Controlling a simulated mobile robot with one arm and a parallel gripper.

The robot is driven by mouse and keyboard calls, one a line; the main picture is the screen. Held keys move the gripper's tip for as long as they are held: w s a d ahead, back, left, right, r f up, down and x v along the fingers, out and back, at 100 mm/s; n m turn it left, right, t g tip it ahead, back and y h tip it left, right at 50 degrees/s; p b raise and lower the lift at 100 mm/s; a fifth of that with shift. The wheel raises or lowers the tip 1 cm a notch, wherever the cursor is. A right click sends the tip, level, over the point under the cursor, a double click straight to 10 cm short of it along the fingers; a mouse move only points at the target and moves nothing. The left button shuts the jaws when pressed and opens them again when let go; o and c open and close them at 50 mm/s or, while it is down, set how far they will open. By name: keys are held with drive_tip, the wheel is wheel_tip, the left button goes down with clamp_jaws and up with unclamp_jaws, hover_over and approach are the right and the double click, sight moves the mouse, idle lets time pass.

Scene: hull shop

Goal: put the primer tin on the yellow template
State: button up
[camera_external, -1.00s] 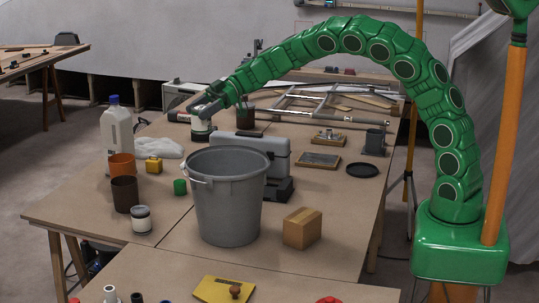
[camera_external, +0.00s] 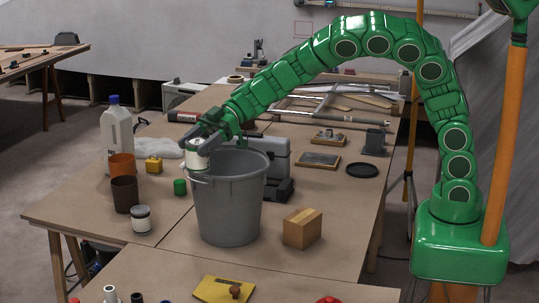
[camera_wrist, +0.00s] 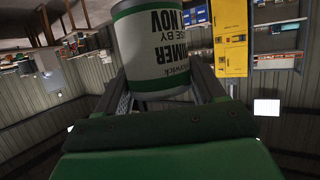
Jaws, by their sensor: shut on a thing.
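The primer tin (camera_external: 196,155) is a white can with a green band and black print. My gripper (camera_external: 205,137) is shut on it and holds it in the air at the bucket's left rim in the external view. In the wrist view the tin (camera_wrist: 155,48) sits between the two fingers, its label upside down, with part of the word "primer" readable. The yellow template (camera_external: 215,288) lies flat on the near table, at the bottom of the external view. A small brown knobbed object (camera_external: 235,291) rests on it.
A tall grey bucket (camera_external: 228,212) stands between the held tin and the template. Small bottles (camera_external: 110,293) stand left of the template.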

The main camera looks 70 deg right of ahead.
drive_tip(key=s+a+f+g, duration=0.1)
drive_tip(key=s+a, duration=0.9)
hover_over(226, 287)
wheel_tip(226, 287, down, 17)
drive_tip(key=shift+n, duration=0.4)
drive_tip(key=shift+a+f, duration=0.15)
drive_tip(key=shift+f, duration=2.25)
drive_tip(key=shift+a+f, duration=0.15)
drive_tip(key=shift+f, duration=2.2)
drive_tip(key=o, duration=1.3)
drive_tip(key=shift+f, duration=0.1)
drive_tip(key=shift+d+r, duration=0.25)
drive_tip(key=v, duration=1.1)
drive_tip(key=shift+s+d, duration=0.1)
drive_tip(key=shift+d, duration=0.15)
